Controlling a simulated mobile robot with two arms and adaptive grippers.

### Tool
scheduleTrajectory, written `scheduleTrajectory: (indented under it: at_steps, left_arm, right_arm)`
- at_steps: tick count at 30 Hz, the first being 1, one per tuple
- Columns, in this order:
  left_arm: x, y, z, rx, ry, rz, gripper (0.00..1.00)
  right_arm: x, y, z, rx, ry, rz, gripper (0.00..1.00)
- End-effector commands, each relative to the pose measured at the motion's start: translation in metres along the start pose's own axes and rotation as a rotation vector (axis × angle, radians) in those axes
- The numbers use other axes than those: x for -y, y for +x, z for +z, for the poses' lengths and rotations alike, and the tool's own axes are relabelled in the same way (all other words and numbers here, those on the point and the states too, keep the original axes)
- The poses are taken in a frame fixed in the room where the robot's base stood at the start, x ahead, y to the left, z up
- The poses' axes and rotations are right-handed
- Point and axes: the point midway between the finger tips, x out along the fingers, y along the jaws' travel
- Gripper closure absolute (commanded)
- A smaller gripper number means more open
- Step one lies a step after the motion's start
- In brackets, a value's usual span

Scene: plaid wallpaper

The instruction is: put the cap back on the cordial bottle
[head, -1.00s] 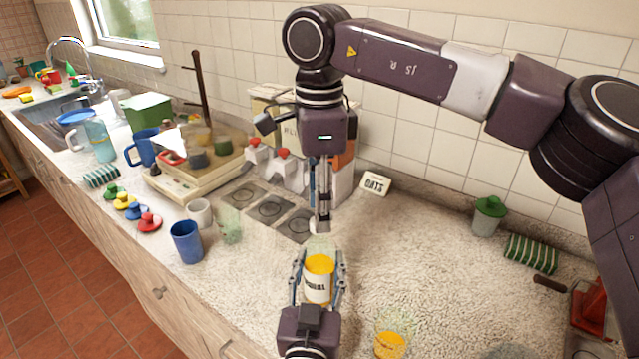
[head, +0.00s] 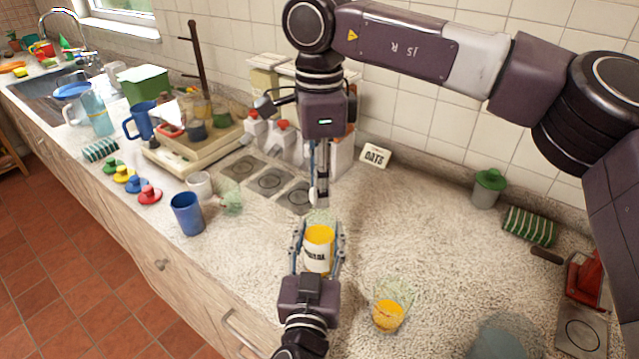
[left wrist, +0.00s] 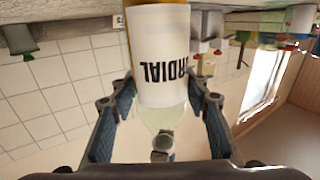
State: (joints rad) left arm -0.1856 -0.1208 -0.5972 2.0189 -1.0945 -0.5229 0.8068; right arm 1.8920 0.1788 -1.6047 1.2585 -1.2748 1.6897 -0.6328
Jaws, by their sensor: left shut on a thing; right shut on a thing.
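The cordial bottle (head: 319,252) is clear, with orange liquid and a white label. My left gripper (head: 319,240) is shut around its body and holds it roughly upright. In the left wrist view the bottle (left wrist: 161,60) shows label and clear neck between the fingers (left wrist: 160,112). My right gripper (head: 320,196) points down just above the bottle's neck and is shut on a small pale thing (head: 313,197), likely the cap. A small grey piece (left wrist: 162,142) shows past the neck in the left wrist view. Whether cap and neck touch, I cannot tell.
A glass with orange liquid (head: 389,307) stands right of the bottle. A blue cup (head: 187,214), a white mug (head: 199,184) and a clear glass (head: 231,200) stand to the left.

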Motion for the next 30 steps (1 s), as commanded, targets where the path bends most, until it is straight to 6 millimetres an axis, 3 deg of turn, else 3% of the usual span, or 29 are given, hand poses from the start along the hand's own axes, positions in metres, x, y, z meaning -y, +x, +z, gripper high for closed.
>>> scheduleTrajectory:
  at_steps: [4,11,15,16,21,30]
  left_arm:
    - [0.0,0.0,-0.0005,-0.001,0.0,0.0,1.0]
    - [-0.0001,0.0,-0.0005,-0.001,0.0,0.0,1.0]
    - [-0.0001,0.0,-0.0005,-0.001,0.0,0.0,1.0]
    - [-0.0001,0.0,-0.0005,-0.001,0.0,0.0,1.0]
    - [-0.0001,-0.0001,-0.0005,-0.001,0.0,0.0,1.0]
    - [-0.0001,0.0,-0.0005,-0.001,0.0,0.0,1.0]
  right_arm:
    - [0.0002,-0.0001,0.0,0.0,0.108,-0.001,1.0]
    - [0.0004,0.0002,-0.0001,0.0,0.449,-0.001,1.0]
    - [0.0005,0.0001,-0.0001,0.0,0.448,-0.002,1.0]
    - [0.0005,0.0001,-0.0001,0.0,0.448,-0.002,0.76]
    - [0.0004,0.0,-0.0001,0.0,0.446,-0.001,0.57]
    - [0.0003,-0.0011,0.0,0.0,0.445,-0.001,0.57]
